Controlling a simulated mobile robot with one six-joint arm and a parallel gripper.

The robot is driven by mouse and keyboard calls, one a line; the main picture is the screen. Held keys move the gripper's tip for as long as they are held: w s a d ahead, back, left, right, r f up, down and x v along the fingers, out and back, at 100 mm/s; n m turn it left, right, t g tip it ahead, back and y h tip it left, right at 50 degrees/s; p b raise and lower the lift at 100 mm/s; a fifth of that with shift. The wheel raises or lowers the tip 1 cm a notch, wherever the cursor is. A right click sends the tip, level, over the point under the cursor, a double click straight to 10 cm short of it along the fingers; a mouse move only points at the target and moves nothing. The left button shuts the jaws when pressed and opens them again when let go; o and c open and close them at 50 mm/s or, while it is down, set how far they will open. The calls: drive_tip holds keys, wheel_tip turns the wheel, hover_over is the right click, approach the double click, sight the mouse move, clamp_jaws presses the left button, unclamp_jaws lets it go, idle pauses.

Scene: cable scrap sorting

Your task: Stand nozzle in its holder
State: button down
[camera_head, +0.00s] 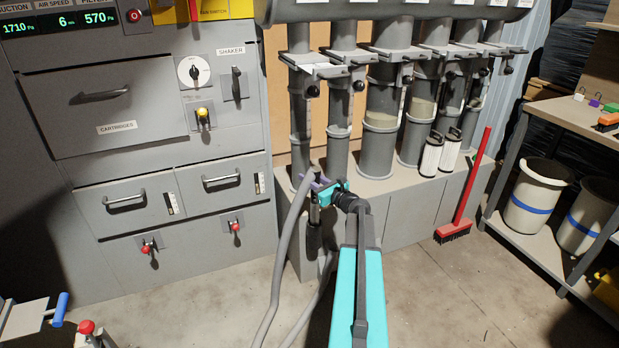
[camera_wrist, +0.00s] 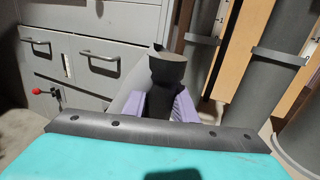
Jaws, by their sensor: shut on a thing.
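My gripper (camera_head: 318,186) is in front of the grey plinth below the row of tubes. In the wrist view its purple fingers (camera_wrist: 167,105) are closed on the dark nozzle (camera_wrist: 167,68), which stands roughly upright between them. A grey hose (camera_head: 291,215) rises to the gripper and bends over near its top. A dark upright cylinder (camera_head: 314,238) shows just below the fingers; I cannot tell whether it is the holder or the nozzle's lower part. The nozzle's lower end is hidden in the wrist view.
Several grey tubes with clamps stand on the plinth (camera_head: 405,200) behind the gripper. A grey cabinet (camera_head: 165,230) with drawers and red-knobbed levers is at left. A red broom (camera_head: 466,190) leans at right, near a shelf with white buckets (camera_head: 535,197). The hose loops over the floor.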

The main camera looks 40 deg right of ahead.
wheel_tip(320, 180, down, 10)
drive_tip(key=b, duration=0.5)
idle(1.1)
drive_tip(key=shift+r, duration=0.1)
idle(1.0)
drive_tip(key=c, duration=1.4)
unclamp_jaws()
drive_tip(key=shift+o, duration=0.2)
drive_tip(key=shift+s, duration=0.1)
drive_tip(key=s+a+p, duration=0.1)
drive_tip(key=s+p, duration=0.1)
drive_tip(key=s, duration=1.1)
drive_tip(key=shift+s, duration=0.35)
